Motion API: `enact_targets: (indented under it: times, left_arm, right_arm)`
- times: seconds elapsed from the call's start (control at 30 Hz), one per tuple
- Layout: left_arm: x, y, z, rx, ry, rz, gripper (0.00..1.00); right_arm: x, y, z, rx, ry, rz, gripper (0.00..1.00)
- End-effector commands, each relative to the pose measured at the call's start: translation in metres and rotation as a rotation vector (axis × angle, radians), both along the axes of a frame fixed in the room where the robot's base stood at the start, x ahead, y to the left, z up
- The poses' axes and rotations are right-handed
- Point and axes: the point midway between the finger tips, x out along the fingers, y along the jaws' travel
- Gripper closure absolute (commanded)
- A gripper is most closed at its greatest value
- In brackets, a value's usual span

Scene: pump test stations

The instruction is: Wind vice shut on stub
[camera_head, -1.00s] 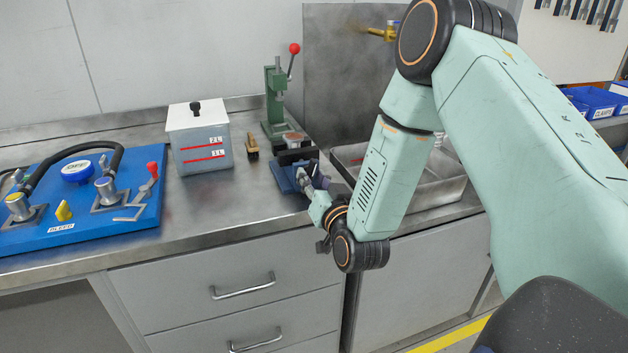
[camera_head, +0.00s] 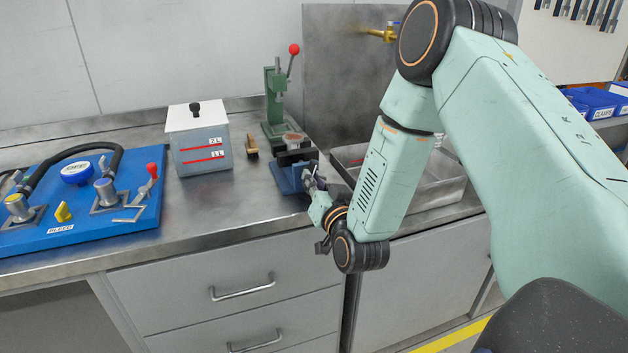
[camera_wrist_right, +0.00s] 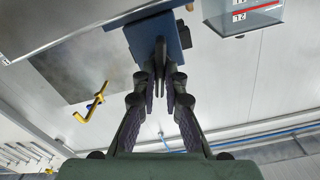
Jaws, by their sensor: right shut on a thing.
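The blue vice (camera_head: 288,178) stands at the bench's front edge in the head view, with its dark jaws (camera_head: 296,156) on top. A brownish round piece (camera_head: 292,138) shows just above the jaws; I cannot tell whether it is the stub or whether the jaws touch it. My right gripper (camera_head: 312,178) is at the vice's front right side. In the right wrist view my right gripper (camera_wrist_right: 161,66) is closed against the front of the blue vice (camera_wrist_right: 177,35). Its fingers hide most of what they hold, which looks like the vice handle. My left gripper is out of view.
A green press (camera_head: 272,100) with a red knob stands behind the vice. A brush (camera_head: 251,146) and a grey tank (camera_head: 200,145) are to the left, beside a blue pump board (camera_head: 100,225). A metal basin (camera_head: 430,185) lies right, with a brass tap (camera_head: 378,34) behind.

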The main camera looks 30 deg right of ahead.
Motion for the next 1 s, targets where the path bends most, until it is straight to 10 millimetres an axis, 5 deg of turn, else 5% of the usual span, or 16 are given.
enact_targets:
  times: [0.43,0.87,0.9,1.0]
  left_arm:
    - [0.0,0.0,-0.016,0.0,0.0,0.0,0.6]
    - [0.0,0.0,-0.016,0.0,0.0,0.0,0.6]
    - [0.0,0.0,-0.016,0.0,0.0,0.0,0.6]
    - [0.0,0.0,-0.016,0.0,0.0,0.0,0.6]
  right_arm:
    - [0.0,-0.001,-0.001,0.375,-0.091,0.0,1.0]
    - [0.0,-0.001,-0.001,0.419,-0.099,-0.001,1.0]
    - [0.0,-0.001,-0.001,0.419,-0.099,-0.001,0.86]
    - [0.0,-0.001,-0.001,0.418,-0.1,-0.001,0.78]
